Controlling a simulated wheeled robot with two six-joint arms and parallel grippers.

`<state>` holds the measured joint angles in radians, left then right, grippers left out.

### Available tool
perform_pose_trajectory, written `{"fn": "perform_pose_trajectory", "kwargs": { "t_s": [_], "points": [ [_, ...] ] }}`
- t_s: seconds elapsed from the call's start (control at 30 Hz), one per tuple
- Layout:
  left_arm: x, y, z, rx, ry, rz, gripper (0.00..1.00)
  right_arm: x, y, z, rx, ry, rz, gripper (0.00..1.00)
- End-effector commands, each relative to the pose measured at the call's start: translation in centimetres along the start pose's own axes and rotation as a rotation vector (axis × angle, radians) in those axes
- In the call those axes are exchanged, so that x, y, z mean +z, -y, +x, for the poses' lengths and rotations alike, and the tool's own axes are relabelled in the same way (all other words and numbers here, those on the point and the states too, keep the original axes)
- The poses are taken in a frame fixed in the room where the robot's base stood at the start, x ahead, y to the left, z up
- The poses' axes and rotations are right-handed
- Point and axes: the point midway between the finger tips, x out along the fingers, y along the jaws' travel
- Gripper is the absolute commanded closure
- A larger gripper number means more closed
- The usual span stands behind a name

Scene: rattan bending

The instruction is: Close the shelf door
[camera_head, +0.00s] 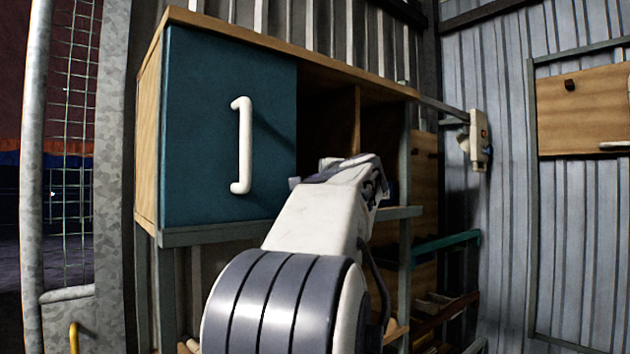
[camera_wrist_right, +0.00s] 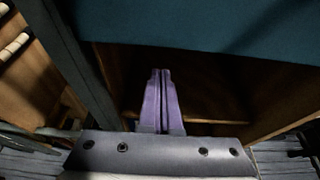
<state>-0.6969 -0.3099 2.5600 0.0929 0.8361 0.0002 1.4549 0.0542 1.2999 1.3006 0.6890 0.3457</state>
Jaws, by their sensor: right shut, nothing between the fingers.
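The shelf door is a flat teal panel (camera_head: 215,120) with a white vertical bar handle (camera_head: 242,146). It covers the left part of the wooden wall shelf (camera_head: 290,45), and the compartments to its right stand open and dark. My right arm reaches up to the open part, and its gripper is hidden behind the wrist in the head view. In the right wrist view my right gripper (camera_wrist_right: 160,75) has its purple fingers together, empty, pointing into the dark open compartment. The teal door (camera_wrist_right: 210,25) shows there across the top, near the fingertips; contact cannot be told. My left gripper is not in view.
A grey post (camera_head: 404,230) stands below the shelf's right part. A white device on a bar (camera_head: 478,140) juts out at the right. A wooden board (camera_head: 582,108) hangs on the corrugated right wall. A metal mesh frame (camera_head: 70,150) stands at the left.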

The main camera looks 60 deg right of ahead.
Motion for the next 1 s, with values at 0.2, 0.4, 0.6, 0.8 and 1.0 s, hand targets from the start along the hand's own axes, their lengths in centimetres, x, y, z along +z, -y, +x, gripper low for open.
{"fn": "perform_pose_trajectory", "kwargs": {
  "t_s": [0.2,0.4,0.6,0.8,1.0],
  "points": [
    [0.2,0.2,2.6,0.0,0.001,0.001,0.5,-0.3,-0.5,-4.3,-0.003,-0.001,-0.004,1.0],
    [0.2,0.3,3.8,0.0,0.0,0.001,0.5,-0.6,-0.3,-7.9,0.0,-0.004,-0.002,1.0],
    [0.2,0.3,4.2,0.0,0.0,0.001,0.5,-0.5,-0.1,-9.5,0.0,0.0,0.001,1.0],
    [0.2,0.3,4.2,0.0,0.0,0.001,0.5,-0.4,0.0,-9.6,0.001,0.002,0.001,1.0],
    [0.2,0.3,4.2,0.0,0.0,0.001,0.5,-0.1,-0.1,-9.6,0.001,0.005,0.0,1.0]
  ]
}}
